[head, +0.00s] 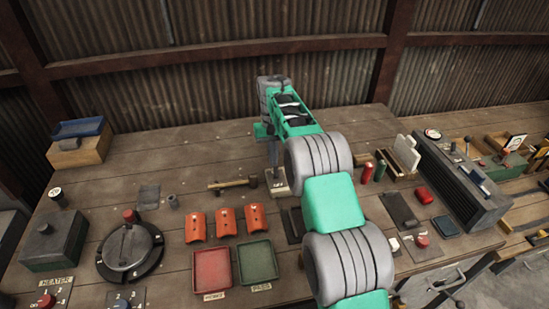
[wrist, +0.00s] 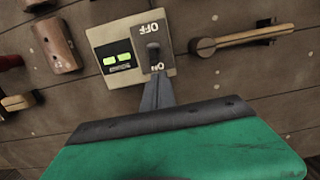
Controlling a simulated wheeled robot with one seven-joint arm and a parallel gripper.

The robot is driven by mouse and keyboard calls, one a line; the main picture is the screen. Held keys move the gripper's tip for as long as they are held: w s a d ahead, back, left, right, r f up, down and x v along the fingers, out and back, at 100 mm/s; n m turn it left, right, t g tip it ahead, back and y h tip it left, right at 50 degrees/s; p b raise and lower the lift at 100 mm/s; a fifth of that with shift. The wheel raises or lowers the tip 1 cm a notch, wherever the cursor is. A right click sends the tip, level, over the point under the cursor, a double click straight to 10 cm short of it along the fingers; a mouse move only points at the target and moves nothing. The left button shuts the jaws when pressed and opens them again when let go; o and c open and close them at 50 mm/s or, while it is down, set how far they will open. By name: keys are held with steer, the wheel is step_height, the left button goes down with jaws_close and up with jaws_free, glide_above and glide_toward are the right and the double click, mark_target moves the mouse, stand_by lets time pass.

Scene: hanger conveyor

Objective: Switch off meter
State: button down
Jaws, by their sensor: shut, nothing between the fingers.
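The meter (wrist: 100,42) is a beige box on the wooden bench, with a lit green display (wrist: 117,59) and a dark toggle switch (wrist: 153,52). In the wrist view, OFF is marked above the toggle and ON below it, both upside down. My gripper (wrist: 157,82) is shut and empty, its fingertips just beside the ON end and partly covering that mark. Whether they touch the lever I cannot tell. In the head view, my gripper (head: 274,160) points down at the meter (head: 279,187), which is partly hidden.
A wooden mallet (head: 232,183) lies left of the meter in the head view. Several orange curved pieces (head: 227,221), a red tray (head: 212,270) and a green tray (head: 257,262) are nearer. A grey ribbed unit (head: 462,180) stands right. The bench's back left is mostly clear.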

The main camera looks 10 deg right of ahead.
steer(key=shift+s+r, duration=0.2)
steer(key=shift+s, duration=0.3)
steer(key=shift+f+t+b, duration=0.1)
steer(key=shift+t+b, duration=0.2)
steer(key=shift+b, duration=0.35)
steer(key=shift+s+a, duration=0.1)
steer(key=shift+s, duration=0.05)
steer(key=shift+b, duration=0.35)
